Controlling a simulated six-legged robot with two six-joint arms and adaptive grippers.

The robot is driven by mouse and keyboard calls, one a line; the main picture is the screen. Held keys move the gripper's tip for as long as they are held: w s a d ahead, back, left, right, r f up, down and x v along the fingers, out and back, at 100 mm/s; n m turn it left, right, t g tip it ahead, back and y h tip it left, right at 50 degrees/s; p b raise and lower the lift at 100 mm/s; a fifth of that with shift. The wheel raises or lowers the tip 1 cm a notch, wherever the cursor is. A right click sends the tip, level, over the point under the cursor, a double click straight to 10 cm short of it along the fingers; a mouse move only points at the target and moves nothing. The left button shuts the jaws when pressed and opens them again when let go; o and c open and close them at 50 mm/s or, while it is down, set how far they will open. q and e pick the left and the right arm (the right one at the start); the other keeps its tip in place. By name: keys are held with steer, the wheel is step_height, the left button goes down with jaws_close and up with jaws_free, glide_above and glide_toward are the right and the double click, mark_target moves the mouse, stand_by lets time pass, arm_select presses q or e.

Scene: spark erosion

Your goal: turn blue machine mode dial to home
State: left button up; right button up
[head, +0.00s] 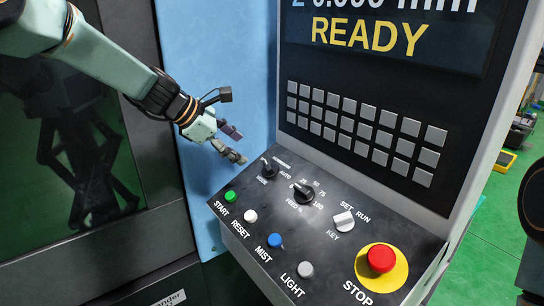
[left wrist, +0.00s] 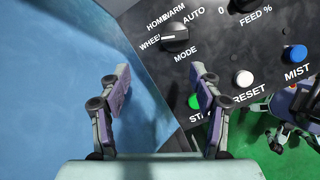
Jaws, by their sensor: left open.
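The black mode dial (head: 268,168) is at the far left of the sloping control panel (head: 330,245). It also shows in the left wrist view (left wrist: 176,38), where its white mark points left, towards the WHEEL label; HOME is printed above that. My left gripper (head: 234,144) is open and empty, just left of the dial and apart from it. In the left wrist view its two fingers (left wrist: 160,85) are spread, with the dial ahead of them and nearer the right finger. My right gripper is not in view.
A black feed dial (head: 304,192) and a key switch (head: 343,220) are right of the mode dial. A green START button (head: 230,196) is near the left fingers. A red STOP button (head: 381,258) is at the right. The upright screen panel (head: 380,50) rises behind.

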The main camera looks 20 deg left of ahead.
mark_target(267, 164)
arm_select(q)
steer(key=shift+n+g+h, duration=0.3)
steer(key=shift+n+h, duration=0.1)
steer(key=shift+n, duration=0.2)
steer(key=w+d+f, duration=0.1)
steer(key=d, duration=0.1)
steer(key=d+f, duration=0.2)
steer(key=w+d+f, duration=0.1)
steer(key=d+f, duration=0.1)
steer(key=shift+w+d+f, duration=0.1)
steer(key=shift+w+d, duration=0.05)
steer(key=shift+w, duration=0.2)
steer(key=shift+s+a, duration=0.2)
steer(key=shift+s, duration=0.05)
steer(key=shift+c, duration=0.3)
steer(key=shift+w+d, duration=0.15)
steer(key=shift+w, duration=0.15)
steer(key=c, duration=1.1)
